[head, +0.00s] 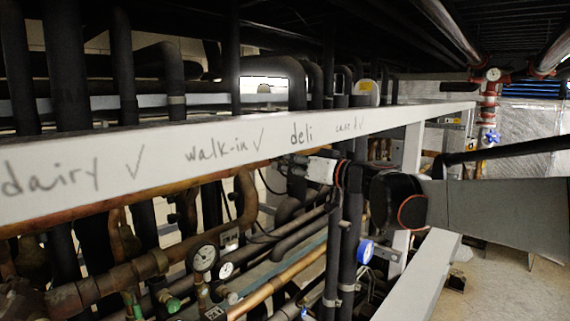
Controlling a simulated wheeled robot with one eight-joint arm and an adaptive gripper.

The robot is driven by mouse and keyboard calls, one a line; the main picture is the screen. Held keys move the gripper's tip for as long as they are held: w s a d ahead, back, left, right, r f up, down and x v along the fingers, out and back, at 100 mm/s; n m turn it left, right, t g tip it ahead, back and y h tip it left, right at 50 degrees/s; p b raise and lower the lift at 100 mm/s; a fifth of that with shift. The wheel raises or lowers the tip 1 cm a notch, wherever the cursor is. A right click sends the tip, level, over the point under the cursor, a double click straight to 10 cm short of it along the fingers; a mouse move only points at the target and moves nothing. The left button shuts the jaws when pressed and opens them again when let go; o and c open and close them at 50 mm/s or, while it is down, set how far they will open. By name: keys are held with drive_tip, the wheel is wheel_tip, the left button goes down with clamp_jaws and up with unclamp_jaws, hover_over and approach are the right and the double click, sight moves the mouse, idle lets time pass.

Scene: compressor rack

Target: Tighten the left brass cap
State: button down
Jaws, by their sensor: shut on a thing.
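My arm comes in from the right and runs behind the white lettered beam's lower edge into the pipework. My gripper (284,166) is at its far end, small and dark, beyond a white wrist part with a red ring. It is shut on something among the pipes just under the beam. The thing between the fingers is too small and dark to make out, and no brass cap shows clearly in the head view.
The white beam (230,142), marked dairy, walk-in and deli, crosses in front. A white lower rail (420,275) stands at right. Open floor (510,285) lies beyond.

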drive_tip(key=m+b, duration=0.2)
drive_tip(key=m, duration=0.4)
drive_tip(key=shift+f+b, duration=0.15)
drive_tip(key=shift+b, duration=0.2)
drive_tip(key=m+b, duration=0.2)
drive_tip(key=m, duration=0.4)
drive_tip(key=m+b, duration=0.1)
drive_tip(key=m, duration=0.5)
drive_tip(key=shift+m, duration=0.3)
drive_tip(key=m+b, duration=0.1)
drive_tip(key=m, duration=0.5)
drive_tip(key=shift+m, duration=0.4)
drive_tip(key=c, duration=1.3)
unclamp_jaws()
drive_tip(key=shift+c, duration=0.2)
